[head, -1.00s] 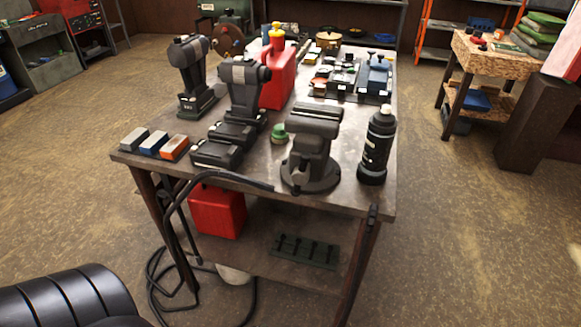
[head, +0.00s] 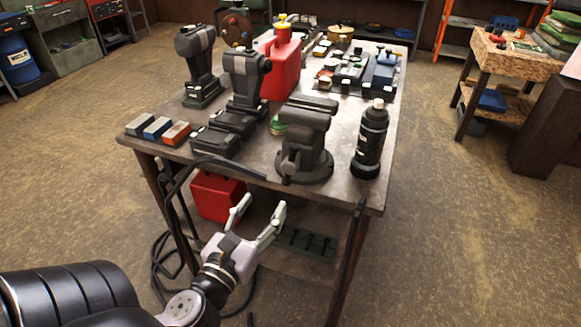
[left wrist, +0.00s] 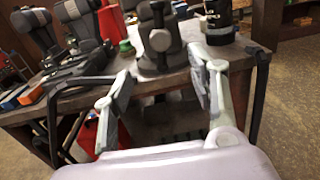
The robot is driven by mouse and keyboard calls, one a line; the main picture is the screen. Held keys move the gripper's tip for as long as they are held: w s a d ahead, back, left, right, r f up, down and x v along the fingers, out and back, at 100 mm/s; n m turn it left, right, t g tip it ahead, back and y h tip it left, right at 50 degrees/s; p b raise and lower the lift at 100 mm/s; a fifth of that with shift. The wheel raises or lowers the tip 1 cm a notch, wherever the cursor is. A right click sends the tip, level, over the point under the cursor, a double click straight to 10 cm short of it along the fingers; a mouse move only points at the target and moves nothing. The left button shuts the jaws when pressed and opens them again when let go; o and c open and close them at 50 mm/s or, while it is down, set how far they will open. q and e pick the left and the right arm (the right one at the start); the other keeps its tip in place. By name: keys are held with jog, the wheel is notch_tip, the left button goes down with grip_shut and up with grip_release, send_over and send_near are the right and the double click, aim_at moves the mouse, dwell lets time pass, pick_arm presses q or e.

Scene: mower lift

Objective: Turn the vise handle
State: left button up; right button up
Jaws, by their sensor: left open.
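A dark grey vise (head: 306,140) stands upright on the front edge of the workbench (head: 335,188). Its handle end (head: 291,165) faces me at the front, but the bar itself is hard to make out. My left gripper (head: 258,213) is open and empty, in front of the bench and below the level of its top, fingers pointing up toward the vise. In the left wrist view the vise (left wrist: 160,40) is ahead, framed between the open fingers (left wrist: 165,85) and apart from them. My right gripper is not in view.
A black spray can (head: 370,140) stands right of the vise. Battery packs (head: 222,130), cordless tools (head: 246,80) and sharpening blocks (head: 157,128) are to the left. A red fuel can (head: 280,68) stands behind. A black hose (head: 215,163) curves over the front edge.

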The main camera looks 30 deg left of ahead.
aim_at(288, 169)
pick_arm(q)
jog(key=w+a+p, duration=0.1)
jog(key=w, duration=0.7)
jog(key=w+a+p, duration=0.1)
jog(key=w, duration=0.4)
jog(key=shift+w+a+p, duration=0.1)
jog(key=shift+a+p, duration=0.2)
jog(key=shift+p, duration=0.05)
jog(key=shift+w+a, duration=0.15)
jog(key=shift+w, duration=0.6)
jog(key=shift+f, duration=0.1)
jog(key=c, duration=1.2)
jog(key=shift+n, duration=0.4)
